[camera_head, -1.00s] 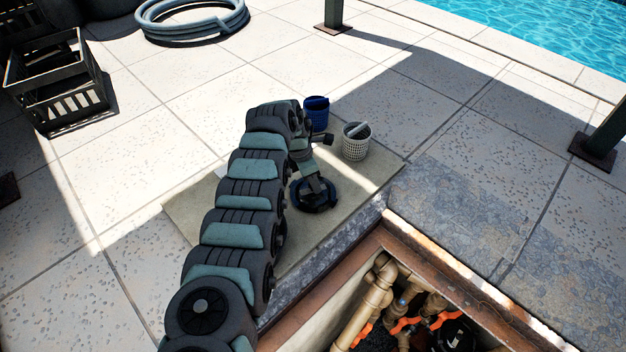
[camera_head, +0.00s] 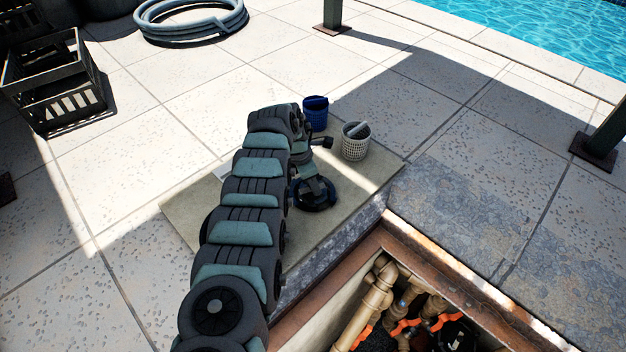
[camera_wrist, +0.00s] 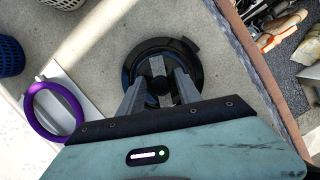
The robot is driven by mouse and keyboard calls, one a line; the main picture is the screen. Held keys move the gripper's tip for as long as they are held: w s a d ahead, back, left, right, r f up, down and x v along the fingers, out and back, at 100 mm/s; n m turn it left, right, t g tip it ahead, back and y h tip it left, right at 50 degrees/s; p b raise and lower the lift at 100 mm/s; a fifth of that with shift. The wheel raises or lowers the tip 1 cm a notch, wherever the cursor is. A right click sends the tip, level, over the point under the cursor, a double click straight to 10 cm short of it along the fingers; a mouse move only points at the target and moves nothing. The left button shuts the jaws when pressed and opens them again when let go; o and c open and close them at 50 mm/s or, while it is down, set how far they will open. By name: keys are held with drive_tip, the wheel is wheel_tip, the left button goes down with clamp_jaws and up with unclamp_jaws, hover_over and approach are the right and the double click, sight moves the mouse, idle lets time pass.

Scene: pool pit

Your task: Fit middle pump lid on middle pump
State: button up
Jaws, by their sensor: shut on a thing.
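A round dark lid (camera_wrist: 190,62) with a tab on its rim is in the middle of the wrist view. My gripper (camera_wrist: 158,86) is shut on the lid's central handle. In the head view the lid (camera_head: 322,203) is over the beige mat, under my gripper (camera_head: 313,184). I cannot tell whether it touches the mat. In the pit at the lower right, a dark pump part (camera_head: 455,334) is partly cut off by the frame; I cannot tell which pump it is.
A blue basket (camera_head: 315,118) and a white basket (camera_head: 355,146) stand behind the lid. A purple ring (camera_wrist: 36,101) lies on a white sheet (camera_wrist: 75,82) on the mat (camera_head: 345,205). The pit's rusty rim (camera_head: 440,258) is to the right, with tan pipes (camera_head: 375,293) inside.

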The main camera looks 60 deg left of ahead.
drive_tip(key=shift+s+d+f, duration=0.15)
drive_tip(key=shift+f, duration=0.35)
drive_tip(key=shift+s+d+f, duration=0.1)
drive_tip(key=shift+d+f, duration=0.05)
drive_tip(key=shift+f, duration=0.35)
clamp_jaws()
drive_tip(key=shift+f, duration=0.1)
drive_tip(key=shift+r+p, duration=0.75)
drive_tip(key=shift+s+d+r+p, duration=0.1)
drive_tip(key=shift+d+r+p, duration=0.05)
drive_tip(key=shift+r+p, duration=0.7)
drive_tip(key=shift+a+r+p, duration=0.2)
drive_tip(key=shift+r+p, duration=0.4)
drive_tip(key=shift+r, duration=0.45)
drive_tip(key=shift+d+r, duration=0.1)
